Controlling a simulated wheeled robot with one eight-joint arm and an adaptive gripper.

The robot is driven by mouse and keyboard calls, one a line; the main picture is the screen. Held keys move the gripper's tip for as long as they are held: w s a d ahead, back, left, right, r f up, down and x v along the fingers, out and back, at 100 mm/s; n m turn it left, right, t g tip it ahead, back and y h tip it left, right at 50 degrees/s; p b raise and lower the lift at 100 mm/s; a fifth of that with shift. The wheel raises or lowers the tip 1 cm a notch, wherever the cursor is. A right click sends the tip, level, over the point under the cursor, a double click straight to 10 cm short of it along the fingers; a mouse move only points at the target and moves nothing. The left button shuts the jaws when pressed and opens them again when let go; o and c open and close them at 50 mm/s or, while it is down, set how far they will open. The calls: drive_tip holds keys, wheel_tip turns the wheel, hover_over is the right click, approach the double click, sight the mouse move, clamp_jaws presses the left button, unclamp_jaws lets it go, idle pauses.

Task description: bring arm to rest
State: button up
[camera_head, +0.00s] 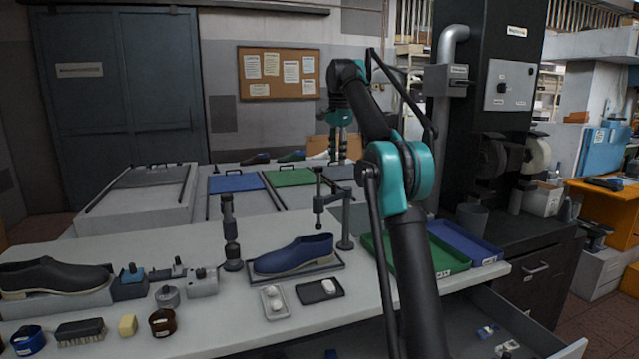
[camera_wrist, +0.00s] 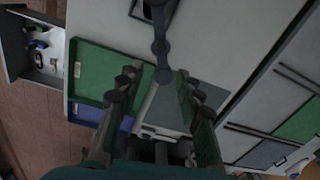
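My arm rises from the bottom of the head view, bends at a teal joint and reaches over the far side of the workbench (camera_head: 200,345). My gripper (camera_head: 338,152) hangs pointing down at its end, small and partly lost against the background. In the wrist view my gripper (camera_wrist: 157,76) has its two dark fingers spread apart, with nothing held between them. Below and beyond the fingers are the green tray (camera_wrist: 95,70), the blue tray (camera_wrist: 88,114) and a dark post-like fixture (camera_wrist: 160,48).
A blue shoe (camera_head: 293,255) sits on a dark plate between two upright fixtures. A black shoe (camera_head: 52,277) stands at left among small tools. An open drawer (camera_head: 490,338) juts out at lower right.

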drive_tip(key=s+d+f+n+t, duration=0.1)
drive_tip(key=s+d+f+n, duration=0.2)
drive_tip(key=s+f, duration=1)
drive_tip(key=s+d+f+n+t, duration=0.1)
drive_tip(key=s+d+f+n, duration=0.2)
drive_tip(key=s+f, duration=1.1)
drive_tip(key=s+d+f+n+t, duration=0.1)
drive_tip(key=s+d+f+n, duration=0.3)
drive_tip(key=s+f, duration=0.9)
drive_tip(key=s+n, duration=0.2)
drive_tip(key=s, duration=0.1)
drive_tip(key=shift+s+f+t, duration=0.25)
drive_tip(key=shift+t, duration=0.15)
drive_tip(key=shift+d, duration=0.1)
